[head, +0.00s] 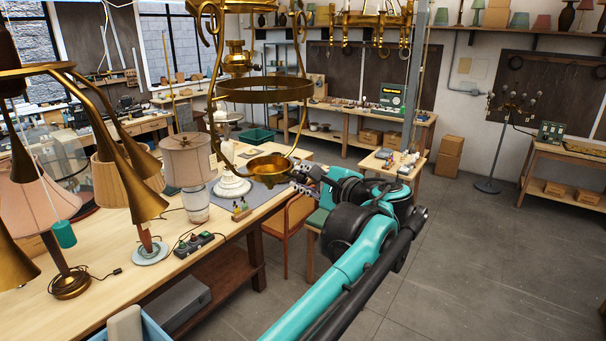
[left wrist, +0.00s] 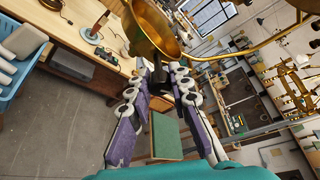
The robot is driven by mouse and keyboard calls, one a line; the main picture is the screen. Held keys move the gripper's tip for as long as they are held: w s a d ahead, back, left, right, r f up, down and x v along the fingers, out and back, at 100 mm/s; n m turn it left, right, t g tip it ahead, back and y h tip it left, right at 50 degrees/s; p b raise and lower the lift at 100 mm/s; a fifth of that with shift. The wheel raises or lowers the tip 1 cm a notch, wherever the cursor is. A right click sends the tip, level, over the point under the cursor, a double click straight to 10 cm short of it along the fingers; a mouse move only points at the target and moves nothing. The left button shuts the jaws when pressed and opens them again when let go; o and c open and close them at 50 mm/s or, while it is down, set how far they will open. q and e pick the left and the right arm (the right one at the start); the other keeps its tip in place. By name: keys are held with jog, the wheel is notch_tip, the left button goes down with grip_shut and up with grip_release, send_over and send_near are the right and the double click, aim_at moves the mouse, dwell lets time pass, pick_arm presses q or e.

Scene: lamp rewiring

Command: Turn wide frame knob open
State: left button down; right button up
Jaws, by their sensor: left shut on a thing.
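The wide brass lamp frame (head: 265,92) hangs above the workbench, with a brass cup (head: 270,168) at its bottom. My left gripper (head: 297,180) reaches in from the right of the cup, touching or very near it. In the left wrist view, the brass cup (left wrist: 152,32) is large and close. My left gripper (left wrist: 169,78) has its jointed fingers closed around a small dark knob (left wrist: 160,74) just below the cup. Most of the knob is hidden by the fingers, so its turn angle cannot be read. My right gripper is in neither view.
The wooden workbench (head: 120,262) holds several table lamps and a small control box (head: 194,243). A second brass fixture (head: 75,75) hangs at left. A chair (head: 297,216) stands beside the bench. Open floor (head: 480,270) lies to the right.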

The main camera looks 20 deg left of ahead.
pick_arm(q)
jog(key=shift+m+g+p, duration=0.7)
jog(key=shift+m+g, duration=0.4)
jog(key=shift+m, duration=0.6)
jog(key=c, duration=1.4)
grip_release()
jog(key=shift+o, duration=0.2)
jog(key=v, duration=1.2)
jog(key=shift+r, duration=0.15)
